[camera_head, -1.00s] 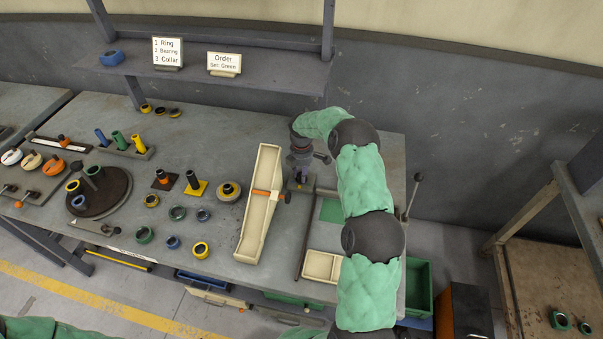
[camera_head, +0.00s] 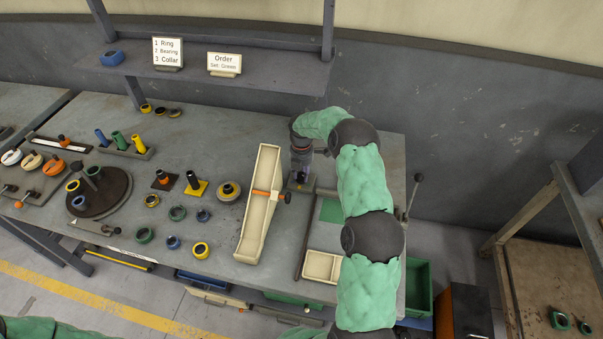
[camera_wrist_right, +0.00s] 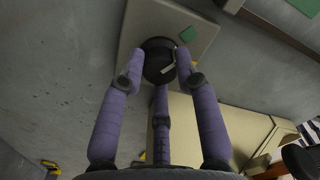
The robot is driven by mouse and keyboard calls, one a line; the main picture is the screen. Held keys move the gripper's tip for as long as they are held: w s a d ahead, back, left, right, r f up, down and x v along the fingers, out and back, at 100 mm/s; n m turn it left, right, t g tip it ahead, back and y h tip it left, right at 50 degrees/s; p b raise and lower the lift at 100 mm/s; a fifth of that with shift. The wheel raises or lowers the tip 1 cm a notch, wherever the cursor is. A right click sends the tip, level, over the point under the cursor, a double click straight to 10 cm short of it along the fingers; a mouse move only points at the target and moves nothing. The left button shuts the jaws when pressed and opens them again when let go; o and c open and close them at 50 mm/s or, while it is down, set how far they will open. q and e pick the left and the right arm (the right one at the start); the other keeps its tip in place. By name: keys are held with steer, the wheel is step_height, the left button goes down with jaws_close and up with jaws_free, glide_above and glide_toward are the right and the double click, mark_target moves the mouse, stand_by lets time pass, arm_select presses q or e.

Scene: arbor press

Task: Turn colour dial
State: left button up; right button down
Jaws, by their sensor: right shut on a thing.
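The colour dial is a round black knob (camera_wrist_right: 158,58) with a white pointer mark on its lower right part in the right wrist view. It sits on a pale plate (camera_wrist_right: 136,30) with a green square (camera_wrist_right: 188,34) up and right of the knob. My right gripper (camera_wrist_right: 159,72) has purple fingers closed around the knob from its sides and below. In the head view my right gripper (camera_head: 301,172) points down at the dial's place, and it hides the knob. The order card (camera_head: 224,64) on the shelf reads "Set: Green". My left gripper is out of view.
A long cream tray (camera_head: 247,228) with an orange-ended handle stands just left of the right gripper. A dark bar, a green patch (camera_head: 331,210) and a cream bin (camera_head: 322,266) lie nearer the front. Rings and posts fill the table's left part.

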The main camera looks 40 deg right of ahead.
mark_target(301, 175)
steer(key=c, duration=0.9)
jaws_free()
step_height(301, 175, up, 12)
steer(key=shift+r, duration=0.1)
